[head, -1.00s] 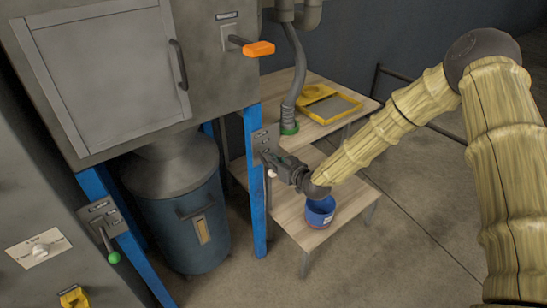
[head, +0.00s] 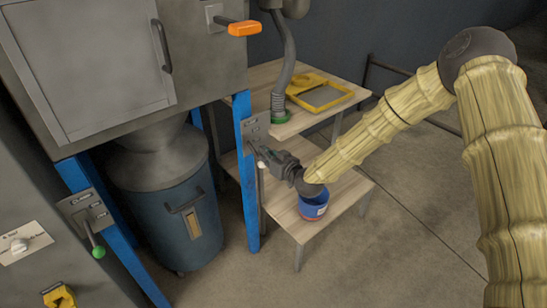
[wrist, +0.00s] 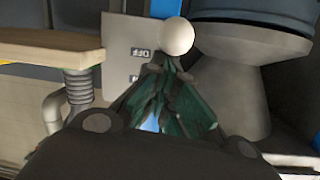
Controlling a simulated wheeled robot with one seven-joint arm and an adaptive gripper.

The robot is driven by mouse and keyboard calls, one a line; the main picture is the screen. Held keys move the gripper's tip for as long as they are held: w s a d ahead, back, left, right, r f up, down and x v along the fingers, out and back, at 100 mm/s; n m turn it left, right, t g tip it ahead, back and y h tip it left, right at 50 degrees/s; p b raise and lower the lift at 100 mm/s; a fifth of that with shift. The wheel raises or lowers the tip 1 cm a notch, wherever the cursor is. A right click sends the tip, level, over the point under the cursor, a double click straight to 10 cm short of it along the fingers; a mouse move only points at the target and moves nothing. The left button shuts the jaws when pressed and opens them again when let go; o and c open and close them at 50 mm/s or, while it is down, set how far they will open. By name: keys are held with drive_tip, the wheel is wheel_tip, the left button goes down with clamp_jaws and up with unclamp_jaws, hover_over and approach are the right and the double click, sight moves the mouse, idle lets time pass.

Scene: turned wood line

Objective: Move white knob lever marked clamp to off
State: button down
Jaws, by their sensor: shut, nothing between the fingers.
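The white knob (head: 262,165) of the lever is low on a grey switch plate (head: 256,126) fixed to a blue post. In the wrist view the white knob (wrist: 175,36) is large, just beyond my fingertips. The grey plate (wrist: 116,62) there bears small labels, one reading OFF, seen turned over. My gripper (head: 260,152) is shut and empty, close beside the knob; in the wrist view its fingers (wrist: 165,62) meet just below it. I cannot tell whether they touch it. The lever's stem is mostly hidden behind the fingers.
A lever with a green knob (head: 98,252) and one with an orange handle (head: 244,28) are nearby. A grey-blue drum (head: 165,225) stands left of the post. A wooden bench (head: 350,195) behind my gripper holds a blue tub (head: 314,205). Open floor lies at right.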

idle(0.4)
drive_tip(key=r, duration=0.1)
drive_tip(key=w+r+p, duration=0.1)
drive_tip(key=r, duration=0.2)
drive_tip(key=shift+w+a, duration=0.25)
drive_tip(key=shift+w, duration=0.1)
drive_tip(key=f+v, duration=0.2)
drive_tip(key=v, duration=0.8)
drive_tip(key=s+d+f+m+g+h+p, duration=0.1)
drive_tip(key=s+d+f+m+g+h, duration=0.2)
drive_tip(key=s+f, duration=0.7)
drive_tip(key=s+d+f+g+h+p, duration=0.1)
drive_tip(key=s+d+f+g+h, duration=0.3)
drive_tip(key=s+f, duration=0.6)
drive_tip(key=s+d+f+m+g+h, duration=0.1)
drive_tip(key=s+d, duration=0.3)
drive_tip(key=s, duration=0.5)
drive_tip(key=s+d+f+m+g+h+p, duration=0.1)
drive_tip(key=s+d+f+g, duration=0.1)
drive_tip(key=s+d, duration=0.3)
drive_tip(key=s+d+f+m+g+p, duration=0.1)
drive_tip(key=s+d, duration=0.4)
drive_tip(key=s, duration=0.8)
wheel_tip(320, 180, down, 2)
drive_tip(key=shift+s+f+g+h, duration=0.25)
drive_tip(key=shift+g+h, duration=0.15)
drive_tip(key=shift+g, duration=0.3)
drive_tip(key=c, duration=2.2)
unclamp_jaws()
drive_tip(key=shift+r, duration=0.1)
